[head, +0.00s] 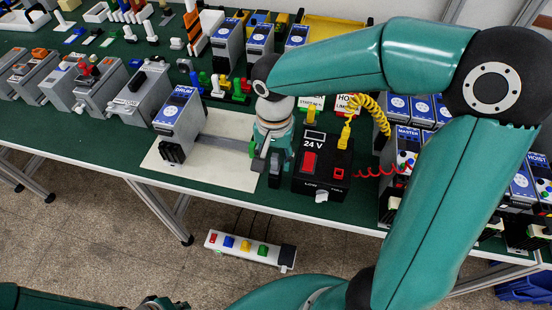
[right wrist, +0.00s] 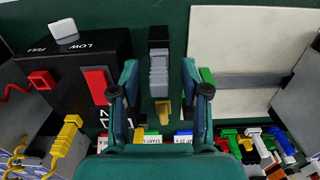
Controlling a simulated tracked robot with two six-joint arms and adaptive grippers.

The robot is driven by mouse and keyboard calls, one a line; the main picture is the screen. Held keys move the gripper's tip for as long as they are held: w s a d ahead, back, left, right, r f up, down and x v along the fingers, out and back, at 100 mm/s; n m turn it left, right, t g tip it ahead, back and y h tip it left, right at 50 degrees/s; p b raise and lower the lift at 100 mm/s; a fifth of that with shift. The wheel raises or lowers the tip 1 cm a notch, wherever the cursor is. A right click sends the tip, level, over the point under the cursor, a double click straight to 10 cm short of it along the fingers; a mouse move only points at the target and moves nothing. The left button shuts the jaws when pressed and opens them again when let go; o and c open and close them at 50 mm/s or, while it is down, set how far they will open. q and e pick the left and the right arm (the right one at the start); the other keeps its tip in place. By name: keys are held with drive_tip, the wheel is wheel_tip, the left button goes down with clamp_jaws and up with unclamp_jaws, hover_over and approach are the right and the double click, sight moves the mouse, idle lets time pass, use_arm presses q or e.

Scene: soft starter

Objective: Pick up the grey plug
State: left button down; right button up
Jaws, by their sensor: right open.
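The grey plug (right wrist: 158,75), a grey ribbed body with a black end and a yellow tip, lies on the green table top in the right wrist view. My right gripper (right wrist: 160,98) is open, with one finger on each side of it and visible gaps between. In the head view my right gripper (head: 267,165) points down just left of the black 24 V box, and it largely hides the plug there. A bit of my left arm's end (head: 163,302) shows at the bottom edge; its fingers cannot be made out.
The black 24 V box (head: 313,188), with red parts and a yellow coiled cable (head: 368,103), stands close on the right. A cream mat (head: 228,172) lies on the left with a grey drum unit (head: 180,122). Master units (head: 405,155) crowd the right. A power strip (head: 249,247) is below the table.

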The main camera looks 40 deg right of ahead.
drive_tip(key=shift+f, duration=0.2)
clamp_jaws()
drive_tip(key=shift+r, duration=0.1)
